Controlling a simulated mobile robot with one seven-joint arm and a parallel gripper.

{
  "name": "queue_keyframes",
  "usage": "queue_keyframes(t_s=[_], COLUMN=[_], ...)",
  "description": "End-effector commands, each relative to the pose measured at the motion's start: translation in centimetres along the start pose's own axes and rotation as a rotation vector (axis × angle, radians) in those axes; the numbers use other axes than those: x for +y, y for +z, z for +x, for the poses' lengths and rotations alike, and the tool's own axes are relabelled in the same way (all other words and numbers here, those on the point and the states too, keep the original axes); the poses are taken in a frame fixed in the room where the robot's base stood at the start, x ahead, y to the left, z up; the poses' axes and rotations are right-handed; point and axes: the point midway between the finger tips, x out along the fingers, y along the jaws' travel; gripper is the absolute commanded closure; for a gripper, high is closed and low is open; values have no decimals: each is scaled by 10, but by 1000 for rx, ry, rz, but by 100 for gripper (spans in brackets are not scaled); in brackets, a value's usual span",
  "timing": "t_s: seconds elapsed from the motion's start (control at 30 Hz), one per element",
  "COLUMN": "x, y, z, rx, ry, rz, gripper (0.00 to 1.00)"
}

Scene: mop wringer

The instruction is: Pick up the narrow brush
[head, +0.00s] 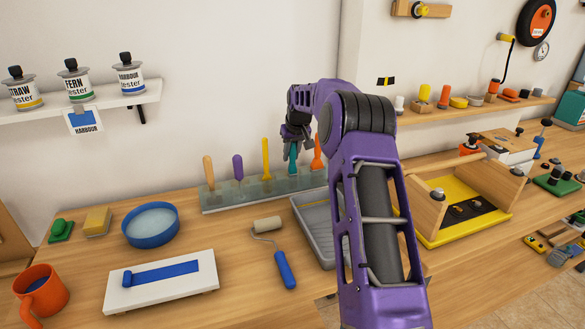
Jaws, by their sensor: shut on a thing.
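A row of upright handles stands in a grey-green rack (265,191) against the wall: a wooden one (209,172), a purple one (238,167), a yellow one (267,158), a teal one (292,158) and an orange one (317,152). Their lower ends are hard to see, so I cannot tell which is the narrow brush. My gripper (295,143) is at the top of the teal handle, shut on it from above. The teal handle is upright and its lower end appears to be in or just over the rack. My arm hides the rack's right end.
A grey paint tray (312,222) and a roller (272,240) lie in front of the rack. A blue bowl (151,225), a white board with a blue stripe (160,282) and an orange mug (40,290) are at left. A yellow-based wooden frame (465,200) stands right of my arm.

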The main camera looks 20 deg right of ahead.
Motion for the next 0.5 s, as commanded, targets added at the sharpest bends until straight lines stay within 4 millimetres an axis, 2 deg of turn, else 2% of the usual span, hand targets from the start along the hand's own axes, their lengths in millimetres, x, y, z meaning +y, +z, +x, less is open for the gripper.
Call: queue_keyframes(t_s=[0.27, 0.37, 0.5], x=[0, 0, 0], y=[-3, -9, -20], z=[-6, -19, -46], rx=[2, 4, 4], ry=[0, 0, 0], rz=[0, 0, 0], gripper=[100, 100, 100])
